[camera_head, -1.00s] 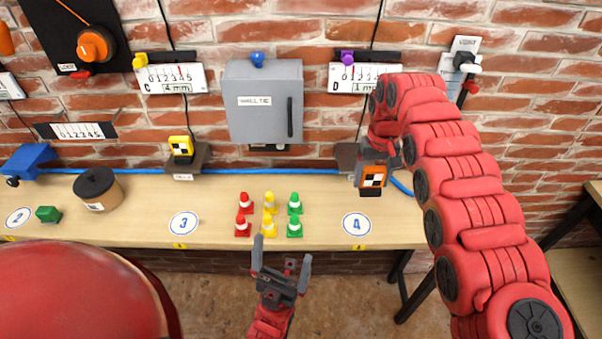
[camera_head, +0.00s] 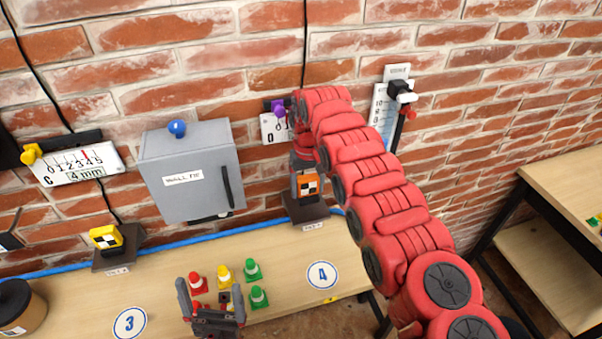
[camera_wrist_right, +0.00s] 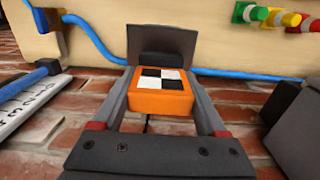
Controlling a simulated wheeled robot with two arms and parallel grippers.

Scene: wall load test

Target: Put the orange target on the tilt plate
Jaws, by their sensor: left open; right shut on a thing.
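The orange target (camera_head: 308,185) has a black-and-white checker face. It is at the dark tilt plate (camera_head: 306,212) on the wall above the number 4 mark. In the right wrist view the orange target (camera_wrist_right: 160,92) sits between the two fingers of my right gripper (camera_wrist_right: 160,100), which is shut on it. The dark plate (camera_wrist_right: 162,42) shows just beyond the target there; whether they touch I cannot tell. My left gripper (camera_head: 212,300) is open and empty over the front of the bench, in front of the small cones.
Red, yellow and green cones (camera_head: 252,270) stand on the bench (camera_head: 285,262). A grey wall box (camera_head: 190,170) hangs left of the plate. A yellow target (camera_head: 106,238) sits on another plate. A blue hose (camera_head: 240,229) runs along the wall.

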